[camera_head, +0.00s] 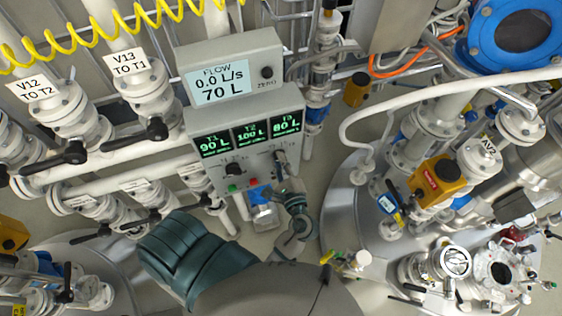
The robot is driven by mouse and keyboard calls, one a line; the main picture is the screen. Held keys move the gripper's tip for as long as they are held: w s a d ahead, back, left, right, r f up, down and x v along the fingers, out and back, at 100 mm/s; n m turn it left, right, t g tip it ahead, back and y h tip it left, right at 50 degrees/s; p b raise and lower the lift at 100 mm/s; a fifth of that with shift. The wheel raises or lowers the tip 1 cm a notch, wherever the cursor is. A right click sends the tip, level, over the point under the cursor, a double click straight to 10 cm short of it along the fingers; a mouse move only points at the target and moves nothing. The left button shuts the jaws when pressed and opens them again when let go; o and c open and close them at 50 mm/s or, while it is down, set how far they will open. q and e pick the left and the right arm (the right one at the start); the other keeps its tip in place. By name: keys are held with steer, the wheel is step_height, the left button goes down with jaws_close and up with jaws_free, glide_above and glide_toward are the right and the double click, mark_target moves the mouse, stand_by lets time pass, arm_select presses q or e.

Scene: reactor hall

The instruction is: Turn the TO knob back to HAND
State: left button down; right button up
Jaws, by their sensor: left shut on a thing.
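The grey control box (205,125) stands in the middle, with a left black knob (233,169) and a right knob (279,155) on its lower face. The small lettering around the knobs is too small to read. My left gripper (280,167) is at the right knob and shut on it, partly hiding it, so its pointing direction cannot be told. My left wrist reaches up to the box from below. My right gripper is not in view.
A flow display (221,83) above reads 0.0 L/s and 70 L. The tank screens (250,132) read 90, 100 and 80 L. Valves and pipes (145,90) crowd the left; a large tank (345,215) stands right.

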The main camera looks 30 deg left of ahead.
arm_select(q)
steer(key=shift+f+n+b, duration=0.25)
steer(key=shift+n+b, duration=0.2)
steer(key=shift+n, duration=0.85)
steer(key=c, duration=1.2)
jaws_free()
steer(key=shift+a, duration=0.1)
steer(key=shift+w+a, duration=0.1)
steer(key=shift+w, duration=0.05)
